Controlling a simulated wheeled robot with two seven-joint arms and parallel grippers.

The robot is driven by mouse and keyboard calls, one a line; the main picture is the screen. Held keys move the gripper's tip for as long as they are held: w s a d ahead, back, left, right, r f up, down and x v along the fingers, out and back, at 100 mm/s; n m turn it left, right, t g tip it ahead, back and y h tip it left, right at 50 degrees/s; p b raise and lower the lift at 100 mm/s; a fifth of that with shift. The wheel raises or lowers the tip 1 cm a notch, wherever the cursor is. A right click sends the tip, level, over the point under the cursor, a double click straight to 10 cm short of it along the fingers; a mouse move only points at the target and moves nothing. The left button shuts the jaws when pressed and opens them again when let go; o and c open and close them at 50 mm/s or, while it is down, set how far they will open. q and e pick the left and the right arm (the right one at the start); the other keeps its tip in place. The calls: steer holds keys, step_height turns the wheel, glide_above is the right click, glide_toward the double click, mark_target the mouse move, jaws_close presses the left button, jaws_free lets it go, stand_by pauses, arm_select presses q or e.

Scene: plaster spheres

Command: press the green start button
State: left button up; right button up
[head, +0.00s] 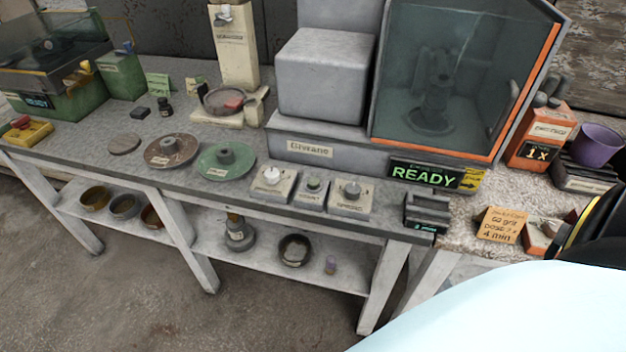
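The machine's display (425,174) reads READY in green. The machine's glass door with an orange edge looks closed. Neither of my grippers is in view, and nothing covers the button.
Two discs, one reddish (172,151) and one green (226,160), lie left of the button boxes. A dark slotted block (426,211) stands to the right. An orange box (540,137) and a purple cup (596,146) are farther right. A pale rounded shape fills the lower right.

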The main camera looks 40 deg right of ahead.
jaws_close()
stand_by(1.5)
